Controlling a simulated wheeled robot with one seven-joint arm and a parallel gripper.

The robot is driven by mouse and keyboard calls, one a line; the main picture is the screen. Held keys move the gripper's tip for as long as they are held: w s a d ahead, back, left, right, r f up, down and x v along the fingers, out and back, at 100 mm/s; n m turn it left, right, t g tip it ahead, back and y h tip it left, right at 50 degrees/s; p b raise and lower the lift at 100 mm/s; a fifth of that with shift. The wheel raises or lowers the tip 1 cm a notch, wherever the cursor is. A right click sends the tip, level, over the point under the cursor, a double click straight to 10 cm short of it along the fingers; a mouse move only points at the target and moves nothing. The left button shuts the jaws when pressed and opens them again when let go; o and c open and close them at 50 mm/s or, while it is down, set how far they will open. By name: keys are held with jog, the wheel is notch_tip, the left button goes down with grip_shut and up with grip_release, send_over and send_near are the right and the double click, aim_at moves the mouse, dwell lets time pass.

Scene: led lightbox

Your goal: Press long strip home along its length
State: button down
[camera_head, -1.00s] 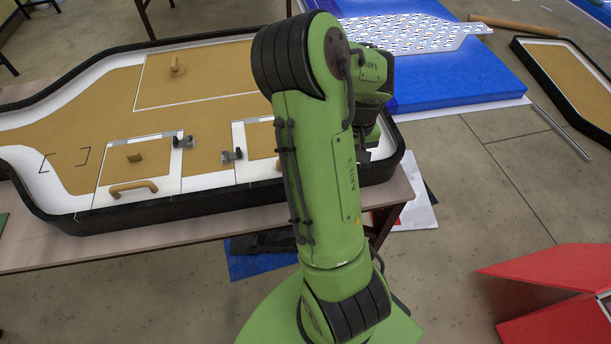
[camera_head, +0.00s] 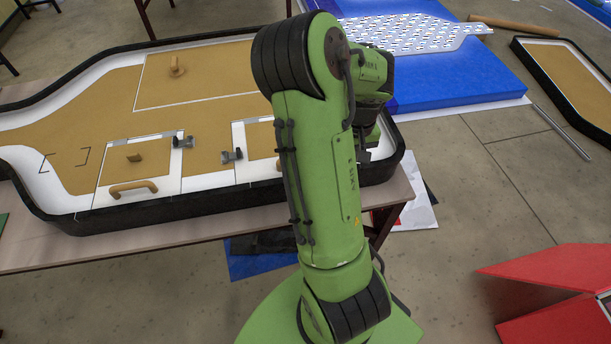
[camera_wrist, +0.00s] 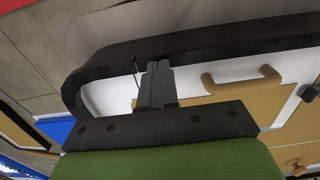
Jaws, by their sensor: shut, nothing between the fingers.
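The lightbox is a black-rimmed tray (camera_head: 200,207) on a table, with a white band (camera_head: 40,182) inside its rim and tan panels (camera_head: 100,88) within. I cannot make out the long strip as a separate piece from the white band. In the head view my gripper is mostly hidden behind my green arm, at the tray's right end. In the wrist view my gripper (camera_wrist: 157,76) is shut and empty, with its tips over the inner side of the black rim (camera_wrist: 215,40), by the white band (camera_wrist: 110,95). I cannot tell whether the tips touch.
A tan handle (camera_wrist: 242,80) stands near the gripper in the wrist view. Another handle (camera_head: 133,187) and dark latches (camera_head: 231,156) sit on the tray's front panels. A blue slab (camera_head: 460,82) lies beyond the tray. A red object (camera_head: 560,270) is at the right.

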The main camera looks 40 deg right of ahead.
jog(key=shift+f, duration=0.2)
jog(key=shift+f+b, duration=0.45)
jog(key=shift+b, duration=0.1)
dwell(0.6)
jog(key=shift+r+p, duration=1.35)
jog(key=shift+r, duration=0.2)
notch_tip(320, 180, up, 4)
jog(key=p, duration=0.3)
